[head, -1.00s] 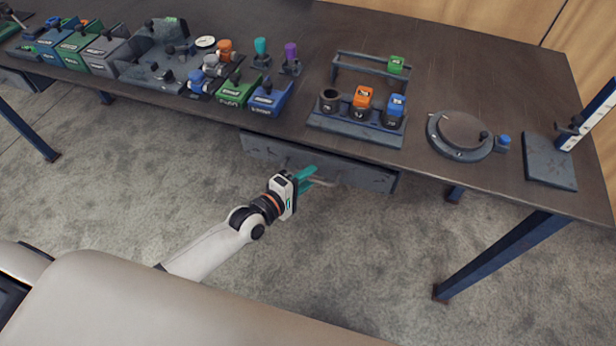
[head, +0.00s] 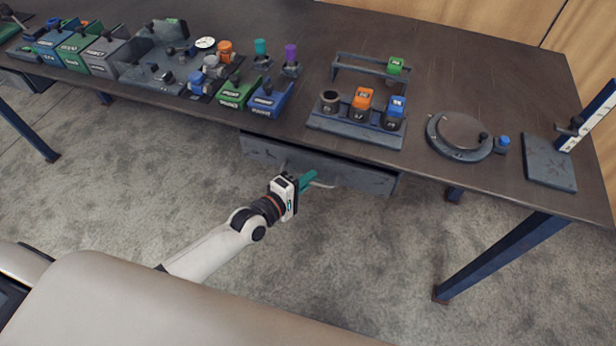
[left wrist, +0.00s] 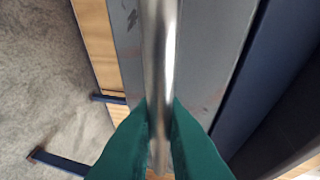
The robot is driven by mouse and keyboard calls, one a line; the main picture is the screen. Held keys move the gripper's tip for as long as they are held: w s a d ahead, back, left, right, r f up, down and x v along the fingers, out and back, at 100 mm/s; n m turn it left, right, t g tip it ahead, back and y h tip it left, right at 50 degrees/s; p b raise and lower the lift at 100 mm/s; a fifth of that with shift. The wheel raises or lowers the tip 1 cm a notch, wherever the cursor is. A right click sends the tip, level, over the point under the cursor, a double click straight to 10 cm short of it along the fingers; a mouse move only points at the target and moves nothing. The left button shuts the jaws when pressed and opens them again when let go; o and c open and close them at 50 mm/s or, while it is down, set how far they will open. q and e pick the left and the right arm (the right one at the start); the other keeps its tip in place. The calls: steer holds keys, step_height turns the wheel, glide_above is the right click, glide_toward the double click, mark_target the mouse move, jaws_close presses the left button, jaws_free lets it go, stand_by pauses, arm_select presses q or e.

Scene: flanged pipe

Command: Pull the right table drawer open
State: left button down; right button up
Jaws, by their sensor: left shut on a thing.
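The right table drawer (head: 355,175) is a grey metal front under the table's near edge in the head view, and it looks closed. Its bar handle (head: 323,185) sticks out from the front. My left gripper (head: 308,181) has teal fingers and is shut on the handle. In the left wrist view the shiny handle bar (left wrist: 160,50) runs down between the teal fingertips (left wrist: 160,125), with the grey drawer front (left wrist: 205,45) behind it. The fingers hide part of the handle. My right gripper is not in view.
The dark table (head: 440,70) carries a pipe-part rack (head: 355,130), a round flange plate (head: 462,132), a square plate (head: 549,162) and several coloured bins at the left. A blue table leg (head: 500,255) stands at the right. The floor before the drawer is clear.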

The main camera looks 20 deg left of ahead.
arm_select(q)
steer(key=s+p, duration=0.5)
steer(key=s, duration=2)
steer(key=shift+s+a+p, duration=0.35)
steer(key=shift+a, duration=0.1)
steer(key=c, duration=1.5)
jaws_free()
steer(key=b+v, duration=0.1)
steer(key=v, duration=1.1)
